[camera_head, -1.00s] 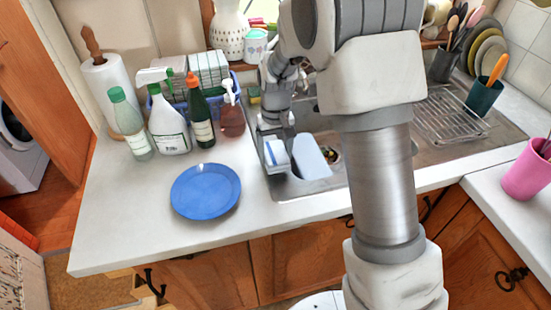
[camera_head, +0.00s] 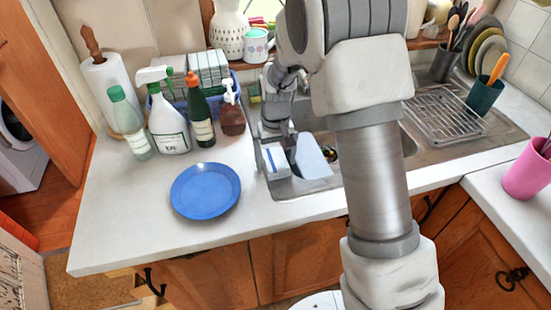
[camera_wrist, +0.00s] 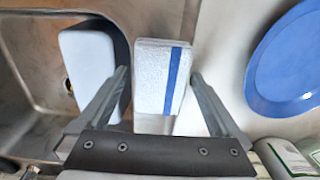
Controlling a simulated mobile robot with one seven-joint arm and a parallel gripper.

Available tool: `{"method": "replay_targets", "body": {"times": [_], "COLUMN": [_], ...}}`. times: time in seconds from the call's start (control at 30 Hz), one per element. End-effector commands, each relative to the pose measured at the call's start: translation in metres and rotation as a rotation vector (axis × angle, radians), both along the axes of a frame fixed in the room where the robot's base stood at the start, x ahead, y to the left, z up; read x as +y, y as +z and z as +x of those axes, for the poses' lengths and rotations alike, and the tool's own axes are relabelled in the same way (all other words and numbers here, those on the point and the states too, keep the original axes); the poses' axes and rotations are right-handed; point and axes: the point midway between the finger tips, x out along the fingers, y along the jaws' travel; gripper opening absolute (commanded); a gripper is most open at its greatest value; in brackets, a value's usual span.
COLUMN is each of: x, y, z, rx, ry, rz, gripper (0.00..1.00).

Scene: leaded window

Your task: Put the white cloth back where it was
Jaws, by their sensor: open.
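The white cloth (camera_head: 275,160) is folded into a block with a blue stripe. It is at the left rim of the sink, in front of my gripper (camera_head: 277,136). In the wrist view the cloth (camera_wrist: 160,78) lies between the two spread fingers of my gripper (camera_wrist: 160,76), with a gap visible on each side. The gripper is open.
A pale rounded tub-like object (camera_head: 312,157) is in the sink (camera_head: 335,182), close right of the cloth. A blue plate (camera_head: 205,190) lies on the counter to the left. Bottles (camera_head: 168,115) and a blue basket (camera_head: 236,84) stand behind. The front counter (camera_head: 125,215) is clear.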

Motion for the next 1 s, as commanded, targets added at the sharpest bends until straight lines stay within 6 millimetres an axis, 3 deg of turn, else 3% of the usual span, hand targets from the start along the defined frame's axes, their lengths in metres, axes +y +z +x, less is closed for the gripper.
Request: {"method": "replay_targets", "body": {"times": [0.17,0.5,1.0], "x": [0.0,0.0,-0.007], "y": [0.025,0.097,0.139], "z": [0.001,0.001,-0.009], "rx": [-0.006,-0.005,-0.025], "ry": [0.001,0.0,-0.011], "rz": [0.001,0.001,0.008], "gripper": [1.0,1.0,1.0]}}
